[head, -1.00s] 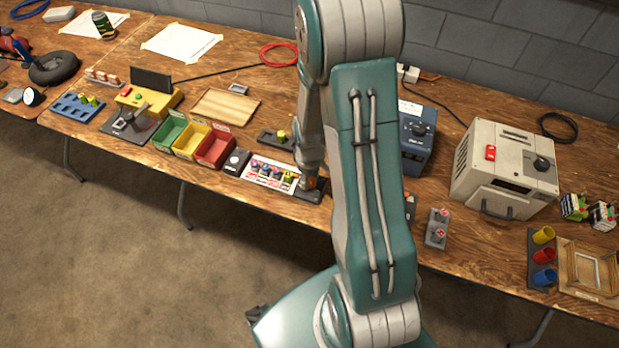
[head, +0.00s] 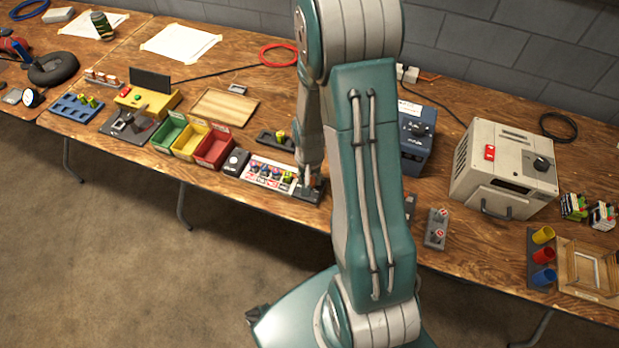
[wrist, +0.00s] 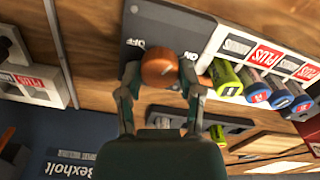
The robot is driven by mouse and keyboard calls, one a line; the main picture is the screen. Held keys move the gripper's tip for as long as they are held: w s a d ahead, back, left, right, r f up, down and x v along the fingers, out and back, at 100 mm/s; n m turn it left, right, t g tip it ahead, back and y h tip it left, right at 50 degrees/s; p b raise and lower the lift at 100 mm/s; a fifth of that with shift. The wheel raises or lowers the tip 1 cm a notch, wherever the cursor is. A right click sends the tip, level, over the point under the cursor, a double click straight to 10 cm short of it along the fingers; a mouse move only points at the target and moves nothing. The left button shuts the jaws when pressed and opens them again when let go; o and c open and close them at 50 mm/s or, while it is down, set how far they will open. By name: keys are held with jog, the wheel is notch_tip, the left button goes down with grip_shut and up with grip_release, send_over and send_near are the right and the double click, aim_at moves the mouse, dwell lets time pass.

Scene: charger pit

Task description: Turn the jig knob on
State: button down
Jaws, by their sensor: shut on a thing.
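The jig knob (wrist: 160,66) is round and orange-brown with a short pale mark on top. It sits on a dark grey plate (wrist: 165,25) with white OFF and ON labels. My gripper (wrist: 159,78) is shut on the knob, one finger on each side, in the wrist view. I cannot tell surely which label the mark points to. In the head view my gripper (head: 310,188) is down at the dark plate (head: 318,196) near the table's front edge, and the knob is hidden there.
A white labelled board with several coloured plugs (head: 268,173) lies just left of the plate. A dark tray (head: 272,140) is behind it. A blue box (head: 416,150) and a grey block with two red-marked buttons (head: 437,229) stand to the right.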

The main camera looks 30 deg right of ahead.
jog(key=m, duration=0.3)
jog(key=shift+s+m, duration=0.1)
jog(key=shift+m, duration=2.1)
jog(key=shift+c, duration=1.3)
grip_release()
jog(key=shift+a, duration=0.1)
jog(key=shift+r, duration=0.1)
notch_tip(320, 180, up, 12)
